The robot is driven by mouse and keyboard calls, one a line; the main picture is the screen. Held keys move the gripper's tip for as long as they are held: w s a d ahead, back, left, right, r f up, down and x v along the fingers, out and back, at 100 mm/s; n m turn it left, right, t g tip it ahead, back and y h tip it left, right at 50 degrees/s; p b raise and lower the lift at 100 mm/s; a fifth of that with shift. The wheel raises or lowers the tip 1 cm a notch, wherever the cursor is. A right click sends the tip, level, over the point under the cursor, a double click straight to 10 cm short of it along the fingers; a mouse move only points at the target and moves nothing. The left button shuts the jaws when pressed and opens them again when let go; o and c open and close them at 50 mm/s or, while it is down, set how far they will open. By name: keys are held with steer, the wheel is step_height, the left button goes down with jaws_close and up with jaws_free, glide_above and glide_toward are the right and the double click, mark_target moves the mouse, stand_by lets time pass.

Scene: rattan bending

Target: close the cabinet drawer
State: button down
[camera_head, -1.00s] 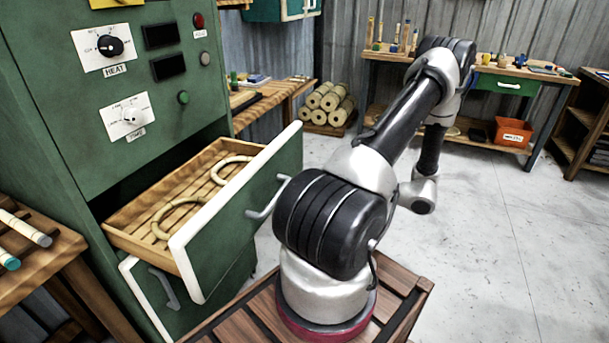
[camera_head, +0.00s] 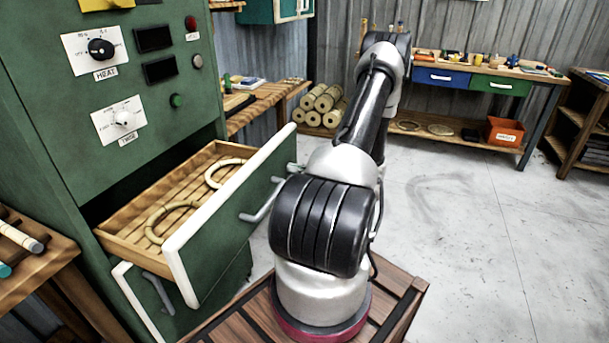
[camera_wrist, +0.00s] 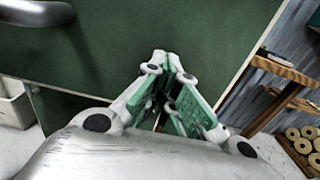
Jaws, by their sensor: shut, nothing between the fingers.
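The green cabinet (camera_head: 160,110) stands at the left in the head view. Its upper drawer (camera_head: 232,222) is pulled well out, with a slatted wooden inside, a white-edged green front and a grey bar handle (camera_head: 265,200). Two pale rattan rings (camera_head: 172,215) lie in it. In the wrist view the green drawer front (camera_wrist: 150,35) fills much of the picture, with its handle (camera_wrist: 70,15) at upper left. My gripper (camera_wrist: 167,62) is shut and empty, pointing at that front, right of the handle. Contact cannot be told. The head view hides my gripper behind my arm.
A lower drawer (camera_head: 140,300) with a white edge sits below. A wooden table (camera_head: 30,260) with rods stands at the left. A workbench (camera_head: 440,70) with an orange bin (camera_head: 505,132) stands at the back. The floor at the right (camera_head: 460,230) is clear.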

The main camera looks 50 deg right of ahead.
steer(key=shift+w, duration=0.1)
stand_by(0.3)
steer(key=x, duration=2.6)
steer(key=shift+w+a, duration=0.1)
steer(key=shift+w+r, duration=0.1)
steer(key=shift+w, duration=0.05)
steer(key=v, duration=1.4)
